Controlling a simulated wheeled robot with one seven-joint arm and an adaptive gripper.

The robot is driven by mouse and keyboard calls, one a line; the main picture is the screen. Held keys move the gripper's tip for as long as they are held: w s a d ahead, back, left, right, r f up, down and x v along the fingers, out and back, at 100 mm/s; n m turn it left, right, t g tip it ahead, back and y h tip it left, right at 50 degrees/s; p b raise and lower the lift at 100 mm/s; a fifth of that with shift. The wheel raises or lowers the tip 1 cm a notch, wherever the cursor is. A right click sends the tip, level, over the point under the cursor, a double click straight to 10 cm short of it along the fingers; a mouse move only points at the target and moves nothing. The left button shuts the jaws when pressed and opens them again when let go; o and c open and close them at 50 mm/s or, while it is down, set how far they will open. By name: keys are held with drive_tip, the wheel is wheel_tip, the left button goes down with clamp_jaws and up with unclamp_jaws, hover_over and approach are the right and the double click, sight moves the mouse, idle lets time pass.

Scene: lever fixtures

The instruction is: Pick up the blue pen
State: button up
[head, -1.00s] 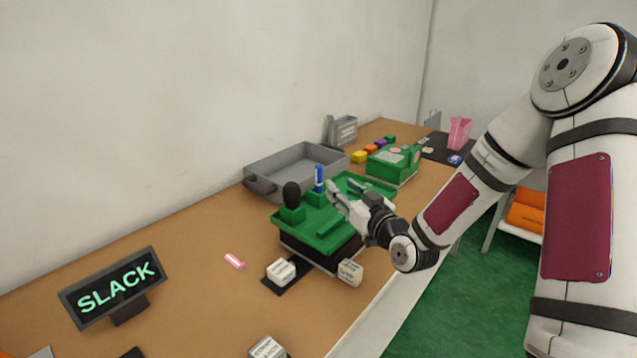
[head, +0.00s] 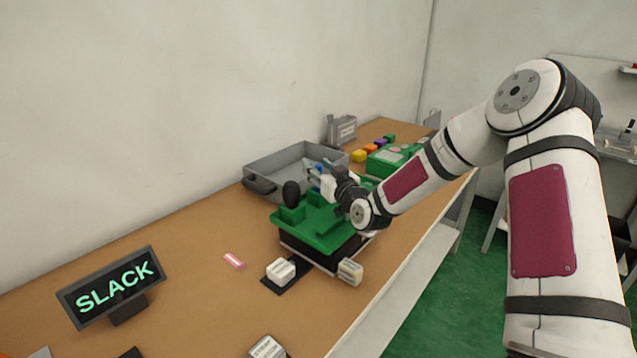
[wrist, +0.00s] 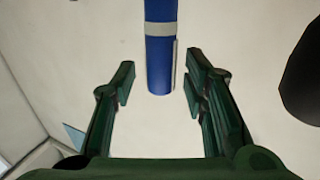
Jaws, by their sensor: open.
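The blue pen stands upright in the green fixture (head: 320,222). In the wrist view the blue pen (wrist: 160,50) is a blue cylinder with a grey band, seen between my two open fingers and a little beyond their tips. My gripper (wrist: 160,85) is open and the fingers stand apart from the pen on both sides. In the head view my gripper (head: 318,176) is at the pen, over the back of the fixture, and hides most of it. I cannot tell from there whether they touch.
A black knob (head: 291,194) stands on the fixture left of my gripper. A grey tray (head: 262,184) lies just behind. White blocks (head: 281,271) sit in front, and a SLACK sign (head: 114,288) stands at left. A green box (head: 384,162) is to the right.

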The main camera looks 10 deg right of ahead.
drive_tip(key=c, duration=0.9)
drive_tip(key=shift+c, duration=0.2)
drive_tip(key=shift+r, duration=0.1)
